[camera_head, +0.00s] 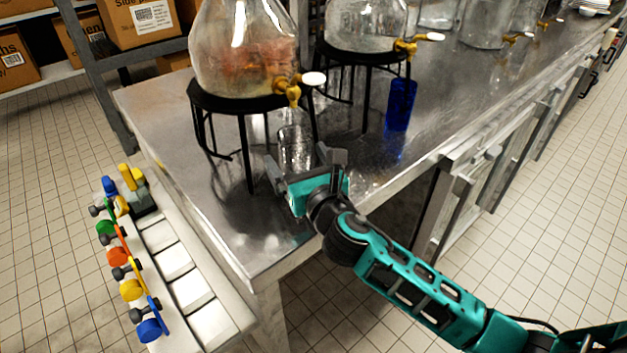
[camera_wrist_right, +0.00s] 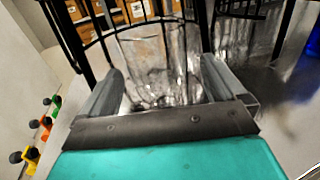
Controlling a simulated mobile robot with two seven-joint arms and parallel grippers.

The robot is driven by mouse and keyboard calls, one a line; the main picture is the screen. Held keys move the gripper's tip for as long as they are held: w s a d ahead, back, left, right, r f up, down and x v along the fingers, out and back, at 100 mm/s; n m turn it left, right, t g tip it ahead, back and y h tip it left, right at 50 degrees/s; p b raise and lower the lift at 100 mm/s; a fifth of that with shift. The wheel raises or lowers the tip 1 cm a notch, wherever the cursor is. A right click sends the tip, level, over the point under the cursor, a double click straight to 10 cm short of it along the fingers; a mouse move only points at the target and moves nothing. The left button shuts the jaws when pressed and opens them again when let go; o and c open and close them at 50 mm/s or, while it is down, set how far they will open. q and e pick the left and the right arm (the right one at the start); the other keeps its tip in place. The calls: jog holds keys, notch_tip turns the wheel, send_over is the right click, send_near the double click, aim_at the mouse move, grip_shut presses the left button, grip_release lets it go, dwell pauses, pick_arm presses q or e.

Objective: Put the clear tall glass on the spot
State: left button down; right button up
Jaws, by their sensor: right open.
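The clear tall glass (camera_head: 295,146) stands upright on the metal counter, below the brass tap of the nearest dispenser. My right gripper (camera_head: 298,163) is open at the near side of the glass, with its fingers pointing toward it. In the right wrist view, the glass (camera_wrist_right: 158,62) shows between the two spread fingers of the gripper (camera_wrist_right: 160,78). I cannot tell whether either finger touches it. No marked spot can be made out on the counter. My left gripper is not in view.
A glass dispenser (camera_head: 245,50) sits on a black wire stand (camera_head: 240,104) close behind the glass. A blue glass (camera_head: 400,103) stands to the right. A colourful toy-like row (camera_head: 120,256) lies at the left. The counter's front left corner (camera_head: 250,240) is bare.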

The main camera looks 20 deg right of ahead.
jog(key=s, duration=1.1)
jog(key=shift+s+d, duration=0.15)
jog(key=shift+d, duration=0.15)
jog(key=s+d+f+m+g+h, duration=0.45)
jog(key=d+f+m+g, duration=0.2)
jog(key=m, duration=1.15)
jog(key=s+a+f+m+g+y, duration=0.1)
jog(key=s+f+m+g+y, duration=0.2)
jog(key=s+m, duration=0.45)
jog(key=s+a+f+m+g+y, duration=0.1)
jog(key=s+f+m+g, duration=0.4)
jog(key=m, duration=0.4)
jog(key=w+a+f+t+y, duration=0.1)
jog(key=w+a+f+t, duration=0.2)
jog(key=w+f+t, duration=0.3)
jog(key=shift+a+f+t, duration=0.2)
jog(key=shift+f+t, duration=0.45)
jog(key=shift+f, duration=0.2)
